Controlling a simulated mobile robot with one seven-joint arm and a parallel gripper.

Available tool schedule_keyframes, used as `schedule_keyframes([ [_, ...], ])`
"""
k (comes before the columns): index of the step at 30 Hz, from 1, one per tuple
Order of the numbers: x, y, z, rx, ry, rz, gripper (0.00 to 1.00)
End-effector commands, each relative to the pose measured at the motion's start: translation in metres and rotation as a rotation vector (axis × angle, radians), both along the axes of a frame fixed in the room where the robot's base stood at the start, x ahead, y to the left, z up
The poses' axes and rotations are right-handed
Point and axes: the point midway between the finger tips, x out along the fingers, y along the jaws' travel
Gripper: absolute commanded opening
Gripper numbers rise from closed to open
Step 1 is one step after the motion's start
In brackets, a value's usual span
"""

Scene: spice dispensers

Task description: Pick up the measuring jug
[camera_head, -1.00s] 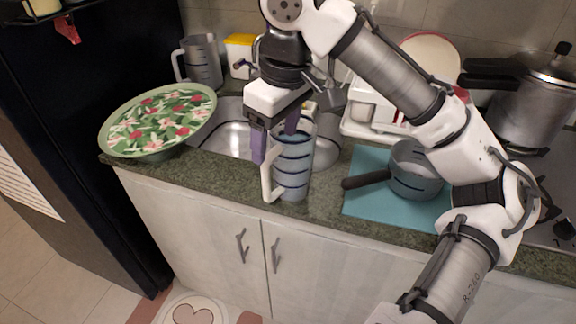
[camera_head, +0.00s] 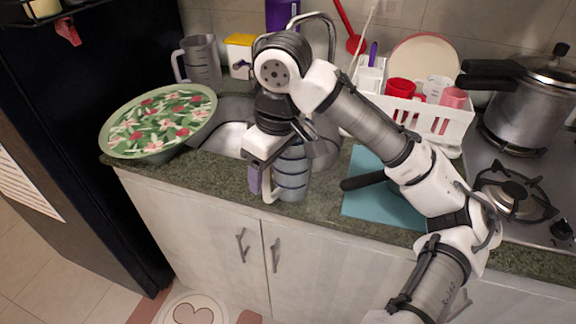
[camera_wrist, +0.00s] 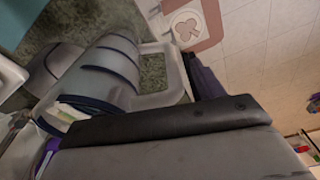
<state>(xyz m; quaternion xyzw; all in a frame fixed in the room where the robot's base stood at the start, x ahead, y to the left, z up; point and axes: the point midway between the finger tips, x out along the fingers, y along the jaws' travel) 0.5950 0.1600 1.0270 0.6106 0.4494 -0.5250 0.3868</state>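A blue-grey jug with dark bands and a pale handle (camera_head: 291,176) stands on the counter's front edge, in front of the sink. It also shows in the wrist view (camera_wrist: 103,72), with its handle reaching toward one finger. My gripper (camera_head: 268,174) is over the handle side of this jug, pointing down. One purple finger is left of the handle; the other is mostly hidden in the head view. In the wrist view my gripper (camera_wrist: 122,112) has its purple fingers wide apart, with jug and handle between them. Contact cannot be told.
A green floral bowl (camera_head: 160,122) is left of the sink (camera_head: 226,137). Right are a teal mat (camera_head: 381,200) with a dark-handled pan mostly hidden by my arm, a white dish rack (camera_head: 440,120), a pressure cooker (camera_head: 520,100) and a stove (camera_head: 515,195).

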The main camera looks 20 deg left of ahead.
Motion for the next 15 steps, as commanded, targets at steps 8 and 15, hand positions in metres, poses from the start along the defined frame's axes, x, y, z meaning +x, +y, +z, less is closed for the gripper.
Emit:
schedule_keyframes([
  [8, -0.0001, 0.0000, 0.0001, 0.000, 0.001, 0.000, 0.30],
  [15, -0.0003, 0.0001, 0.0000, -0.001, 0.001, 0.001, 0.00],
])
